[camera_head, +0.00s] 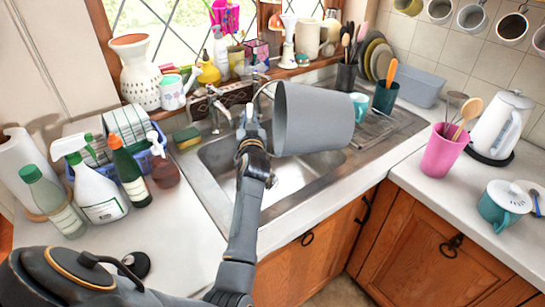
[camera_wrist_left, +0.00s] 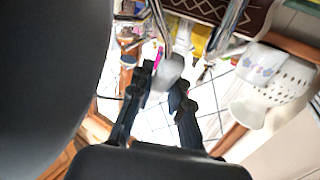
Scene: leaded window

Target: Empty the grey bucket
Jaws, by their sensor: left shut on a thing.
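The grey bucket (camera_head: 318,118) is held up over the sink (camera_head: 215,155) in the head view, tipped onto its side. Its wider end is at the left by my gripper, and its narrower end points right. I cannot see its inside or any contents. My left gripper (camera_head: 250,118) is at the bucket's left side, shut on part of it. In the left wrist view, my gripper's fingers (camera_wrist_left: 163,92) have a small grey piece between them. A large dark grey surface (camera_wrist_left: 50,80) fills the left of that view, probably the bucket up close. My right gripper is out of view.
A tap (camera_head: 215,115) stands behind the sink at left. Spray bottles (camera_head: 95,185) and a blue basket crowd the left counter. A pink cup (camera_head: 440,150), a kettle (camera_head: 500,125) and a teal pot (camera_head: 500,210) stand on the right counter. A teal utensil holder (camera_head: 385,98) is right of the bucket.

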